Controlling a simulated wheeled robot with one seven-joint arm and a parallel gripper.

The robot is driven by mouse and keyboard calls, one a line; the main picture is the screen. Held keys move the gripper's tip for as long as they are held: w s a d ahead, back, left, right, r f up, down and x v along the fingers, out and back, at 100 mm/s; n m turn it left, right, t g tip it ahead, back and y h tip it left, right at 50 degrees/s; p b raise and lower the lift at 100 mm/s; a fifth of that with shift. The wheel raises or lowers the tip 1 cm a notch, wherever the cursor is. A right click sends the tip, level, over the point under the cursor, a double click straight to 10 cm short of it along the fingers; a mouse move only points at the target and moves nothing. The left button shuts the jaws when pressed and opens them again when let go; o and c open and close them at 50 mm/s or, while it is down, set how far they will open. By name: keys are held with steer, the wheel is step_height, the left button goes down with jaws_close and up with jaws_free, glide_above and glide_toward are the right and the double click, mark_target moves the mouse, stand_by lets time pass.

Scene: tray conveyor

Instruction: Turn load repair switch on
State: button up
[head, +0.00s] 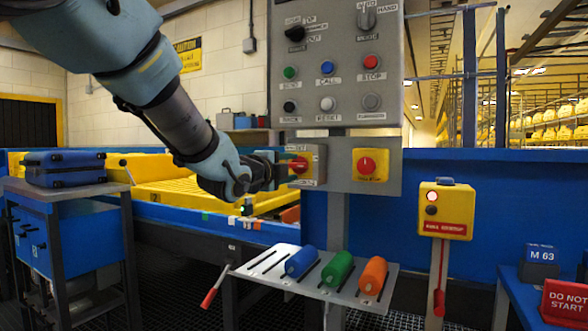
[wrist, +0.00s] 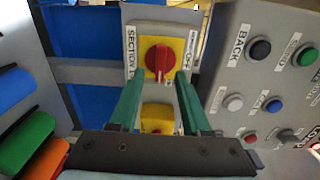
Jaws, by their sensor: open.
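I cannot read either label well enough to tell which is the load repair switch. My gripper (head: 281,165) is open at the left switch and partly covers it. In the wrist view, a red knob (wrist: 159,58) lies between the tips of my two green fingers (wrist: 157,78). "SECTION" is printed on its left side and "OFF" on its right. Contact with the fingers cannot be told. A second yellow plate (wrist: 158,117) shows lower between the fingers.
A tray with blue, green and orange cylinders (head: 340,270) stands below. A yellow box with a red label (head: 445,212) is at right. A yellow conveyor (head: 185,195) lies behind my arm.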

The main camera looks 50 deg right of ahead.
steer(key=v, duration=0.8)
steer(key=shift+a, duration=0.1)
steer(key=w+a+f+n+t+y, duration=0.2)
steer(key=w+a+f+n+y, duration=0.3)
steer(key=w+a+f+n, duration=0.55)
steer(key=w+a+f+n+t+y, duration=0.2)
steer(key=w+a+f+n+y, duration=0.4)
steer(key=a, duration=0.8)
steer(key=a+f+n+g+y, duration=0.1)
steer(key=a+f+n+y, duration=0.2)
steer(key=a, duration=0.5)
steer(key=a+f+n+g+y, duration=0.1)
steer(key=a+f+n, duration=0.3)
steer(key=a+f, duration=0.25)
steer(key=s+a+f+n+g+y, duration=0.1)
steer(key=s+a+f+n+g, duration=0.1)
steer(key=s+a+n, duration=0.3)
steer(key=s+a+f+n+g+y, duration=0.1)
steer(key=s+a+f+n+g, duration=0.25)
steer(key=a, duration=0.45)
step_height(320, 180, up, 25)
steer(key=s+p, duration=0.1)
steer(key=p, duration=2.2)
steer(key=shift+p, duration=0.3)
steer(key=shift+s+a+f+t, duration=0.1)
steer(key=shift+f+t, duration=0.05)
steer(key=shift+t, duration=0.1)
